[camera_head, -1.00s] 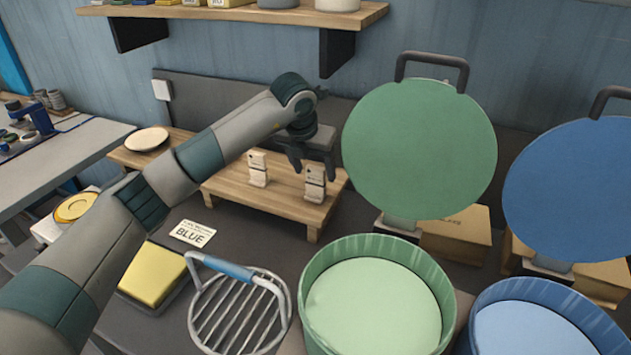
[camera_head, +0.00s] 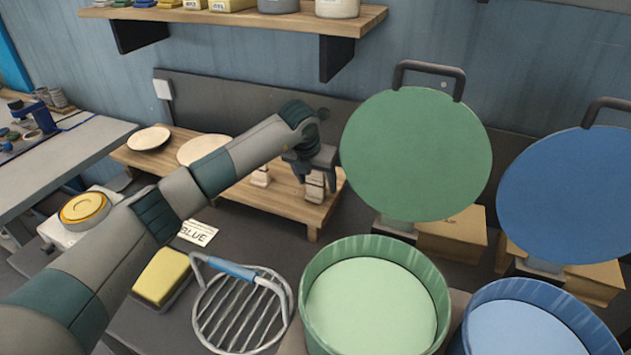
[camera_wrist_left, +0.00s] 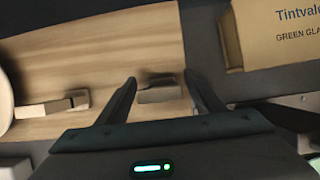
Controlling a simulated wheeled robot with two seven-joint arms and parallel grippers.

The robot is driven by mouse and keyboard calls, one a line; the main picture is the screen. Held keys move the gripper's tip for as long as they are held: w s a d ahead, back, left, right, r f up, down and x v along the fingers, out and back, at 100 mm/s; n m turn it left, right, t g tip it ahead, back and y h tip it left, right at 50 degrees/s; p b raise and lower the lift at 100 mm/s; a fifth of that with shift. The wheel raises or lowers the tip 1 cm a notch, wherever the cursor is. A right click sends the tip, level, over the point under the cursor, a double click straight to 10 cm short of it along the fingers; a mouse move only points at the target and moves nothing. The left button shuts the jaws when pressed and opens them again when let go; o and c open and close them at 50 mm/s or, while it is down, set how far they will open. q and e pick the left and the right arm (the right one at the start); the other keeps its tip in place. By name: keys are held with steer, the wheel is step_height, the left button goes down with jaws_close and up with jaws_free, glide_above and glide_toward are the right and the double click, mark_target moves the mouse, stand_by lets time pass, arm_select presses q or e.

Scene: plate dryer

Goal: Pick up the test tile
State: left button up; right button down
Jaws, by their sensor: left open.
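Two small pale test tiles with dark print stand upright on a low wooden bench (camera_head: 275,203). The right tile (camera_head: 315,189) is partly hidden by my left gripper (camera_head: 316,178). The left tile (camera_head: 261,177) stands beside it, partly behind my arm. In the left wrist view my left gripper (camera_wrist_left: 160,78) is open, its dark fingers on either side of the right tile (camera_wrist_left: 159,93). Gaps show between the tile and both fingers. The other tile (camera_wrist_left: 55,106) is to the left, outside the fingers. My right gripper is not in view.
A green disc (camera_head: 416,153) with a handle stands close right of my gripper, a blue disc (camera_head: 552,198) beyond it. Green (camera_head: 438,290) and blue (camera_head: 598,322) tubs stand in front. A shelf (camera_head: 230,14) hangs above. A round plate (camera_head: 204,150) lies on the bench's left part.

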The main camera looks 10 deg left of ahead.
arm_select(q)
steer(key=shift+x, duration=1.1)
steer(key=shift+s, duration=0.1)
steer(key=c, duration=1.2)
